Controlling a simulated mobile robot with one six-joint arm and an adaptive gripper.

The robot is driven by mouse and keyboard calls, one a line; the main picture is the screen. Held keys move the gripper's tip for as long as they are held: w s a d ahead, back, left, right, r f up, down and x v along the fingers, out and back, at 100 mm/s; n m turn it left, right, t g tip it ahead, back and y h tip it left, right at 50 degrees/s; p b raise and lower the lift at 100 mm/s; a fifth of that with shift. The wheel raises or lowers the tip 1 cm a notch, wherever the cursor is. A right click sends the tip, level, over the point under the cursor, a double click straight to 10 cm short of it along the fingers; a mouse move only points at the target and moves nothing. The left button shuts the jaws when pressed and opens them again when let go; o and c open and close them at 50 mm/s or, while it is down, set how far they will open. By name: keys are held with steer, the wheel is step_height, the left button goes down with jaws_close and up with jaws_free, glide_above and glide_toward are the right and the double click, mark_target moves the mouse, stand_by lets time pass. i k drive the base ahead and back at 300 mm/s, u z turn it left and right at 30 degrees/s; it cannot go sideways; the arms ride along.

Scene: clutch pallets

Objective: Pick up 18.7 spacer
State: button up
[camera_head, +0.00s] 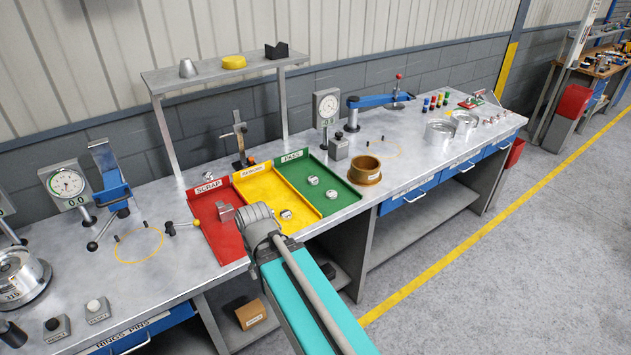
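I cannot make out any part marked 18.7, so I cannot tell which is the spacer. Small silver round parts lie in the trays: one in the yellow REWORK tray (262,186) and two in the green PASS tray (340,193). The front PASS part (331,194) lies apart from the back one (312,180). The REWORK part (286,214) is close beside my arm in the picture. My gripper's fingers do not show.
A bronze ring (365,170) stands right of the trays. Silver rings (440,133) and small parts (491,120) lie at the bench's right end. Gauges (327,105), a lever press (380,101) and a raised shelf (222,72) stand along the back. Floor is clear at right.

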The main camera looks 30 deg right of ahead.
mark_target(313, 180)
steer(key=u, duration=0.1)
steer(key=i, duration=1)
steer(key=z, duration=0.1)
